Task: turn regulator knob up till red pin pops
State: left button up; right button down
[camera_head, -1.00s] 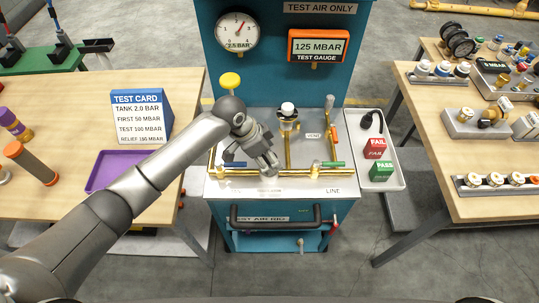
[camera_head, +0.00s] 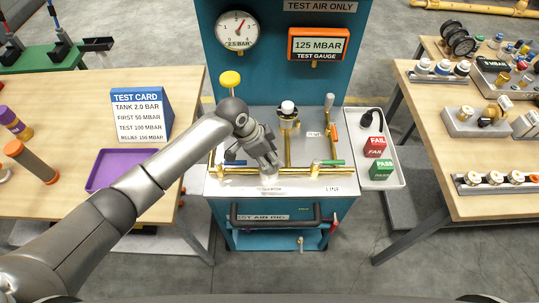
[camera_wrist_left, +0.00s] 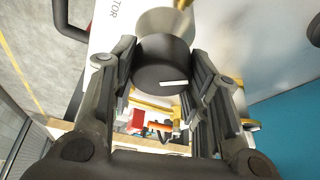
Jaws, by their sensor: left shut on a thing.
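My left gripper (camera_head: 266,164) is at the front left of the rig's brass pipework in the head view. In the left wrist view its fingers are shut on the dark round regulator knob (camera_wrist_left: 162,70), which has a white mark. The fingers hide the knob in the head view. The orange test gauge (camera_head: 317,45) reads 125 MBAR. The round dial gauge (camera_head: 236,29) has a red needle. A fitting with a white cap (camera_head: 287,107) stands upright behind the pipe; I cannot make out a red pin. My right gripper is not in view.
A green-handled valve (camera_head: 333,163) sits right of my gripper, with an orange lever (camera_head: 334,133) behind it. Red FAIL (camera_head: 375,147) and green PASS (camera_head: 381,169) blocks lie in a white tray (camera_head: 391,184). The test card (camera_head: 141,116) stands on the left table.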

pick_arm(q)
jog(key=m+g+b, duration=0.1)
jog(key=m, duration=0.2)
jog(key=shift+m, duration=0.3)
jog(key=o, duration=1)
jog(key=shift+o, duration=0.2)
jog(key=shift+r, duration=0.2)
jog(key=v, duration=1.1)
jog(key=shift+a+r, duration=0.25)
jog(key=shift+a, duration=0.1)
jog(key=shift+w, duration=0.1)
